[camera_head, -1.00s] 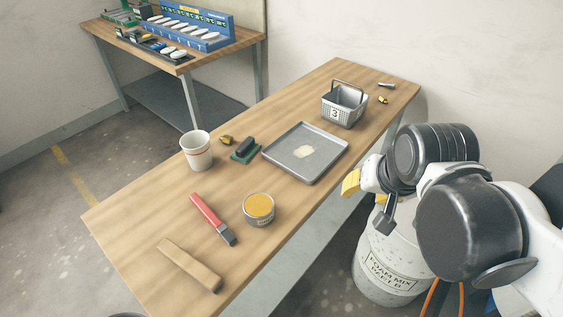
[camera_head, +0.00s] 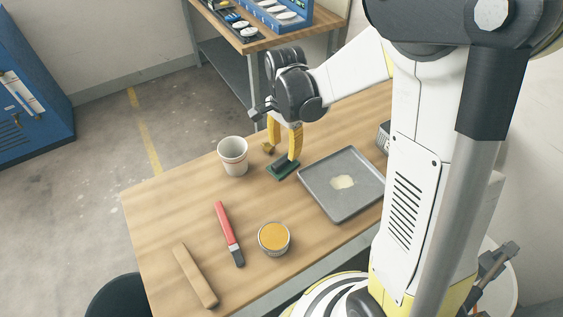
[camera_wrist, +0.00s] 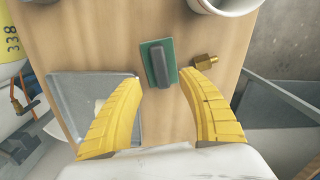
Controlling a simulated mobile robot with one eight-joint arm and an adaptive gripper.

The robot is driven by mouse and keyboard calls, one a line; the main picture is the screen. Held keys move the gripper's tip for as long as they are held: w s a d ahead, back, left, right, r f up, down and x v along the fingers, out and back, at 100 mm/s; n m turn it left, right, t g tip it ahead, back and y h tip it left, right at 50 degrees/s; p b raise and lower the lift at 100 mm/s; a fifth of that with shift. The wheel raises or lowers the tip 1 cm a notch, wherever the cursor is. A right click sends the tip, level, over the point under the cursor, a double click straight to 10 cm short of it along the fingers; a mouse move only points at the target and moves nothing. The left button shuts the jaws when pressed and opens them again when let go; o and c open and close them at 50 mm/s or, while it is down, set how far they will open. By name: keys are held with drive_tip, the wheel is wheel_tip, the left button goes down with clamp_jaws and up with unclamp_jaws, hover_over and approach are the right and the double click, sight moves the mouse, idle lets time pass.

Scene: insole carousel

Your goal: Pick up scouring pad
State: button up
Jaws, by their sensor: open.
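The scouring pad (camera_head: 283,170) is a flat green pad with a dark grip on top, lying on the wooden table between the white cup and the metal tray. In the wrist view the pad (camera_wrist: 173,68) sits just beyond the gap between my yellow fingertips, its dark handle pointing lengthwise between them. My gripper (camera_head: 284,146) is open and empty, pointing down just above the pad. In the wrist view my gripper (camera_wrist: 167,77) shows both fingers spread apart on either side. In the head view one finger overlaps the pad's handle, so contact cannot be told.
A small brass fitting (camera_wrist: 206,62) lies close to the pad, near one finger. The white cup (camera_head: 233,153) and grey tray (camera_head: 350,200) flank the pad. A red-handled tool (camera_head: 227,228), an orange-topped tin (camera_head: 274,239) and a wooden bar (camera_head: 194,275) lie nearer the front.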

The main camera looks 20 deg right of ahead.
sight(283, 159)
wheel_tip(283, 159, down, 6)
drive_tip(key=b, duration=0.2)
drive_tip(key=shift+a+f+b, duration=0.1)
drive_tip(key=shift+a+b, duration=0.05)
drive_tip(key=shift+b, duration=0.25)
clamp_jaws()
